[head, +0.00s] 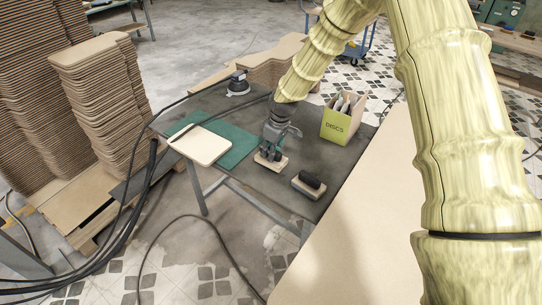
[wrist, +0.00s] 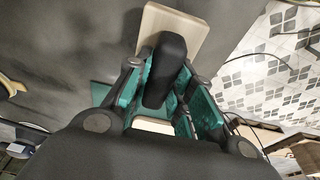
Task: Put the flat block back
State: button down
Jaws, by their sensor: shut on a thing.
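My gripper (head: 273,146) is shut on the black handle of the flat block (head: 271,161), which has a pale wooden base. In the wrist view my gripper (wrist: 160,92) has its teal finger pads on either side of that handle. The flat block's base (wrist: 183,22) shows beyond the handle, and a pale part shows below it. The fingers hide the middle of the base. I cannot tell whether the base touches the table or hangs just above it. A second block (head: 306,190) with a black handle lies on the table, right and nearer.
The dark table (head: 247,184) carries a green mat (head: 236,150) with a pale board (head: 201,145) partly over it. A box marked DISCS (head: 340,124) stands behind right. A sander (head: 238,84) sits at the far edge. Stacked curved boards (head: 98,95) stand left.

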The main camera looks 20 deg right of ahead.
aim_at(277, 152)
jog(key=shift+f+p, duration=0.9)
jog(key=shift+f, duration=0.8)
jog(key=shift+f, duration=0.15)
jog(key=c, duration=1.3)
grip_release()
jog(key=shift+o, duration=0.2)
jog(key=shift+r, duration=0.25)
jog(key=shift+s+d+r+b, duration=0.3)
jog(key=shift+r+b, duration=0.5)
jog(key=shift+r, duration=1.15)
jog(key=shift+s+d+r+b, duration=0.3)
jog(key=shift+r+b, duration=0.45)
jog(key=shift+r, duration=1.15)
jog(key=shift+s+d+r+b, duration=0.15)
jog(key=shift+s+r+b, duration=0.45)
jog(key=shift+r, duration=1.35)
jog(key=shift+w, duration=0.25)
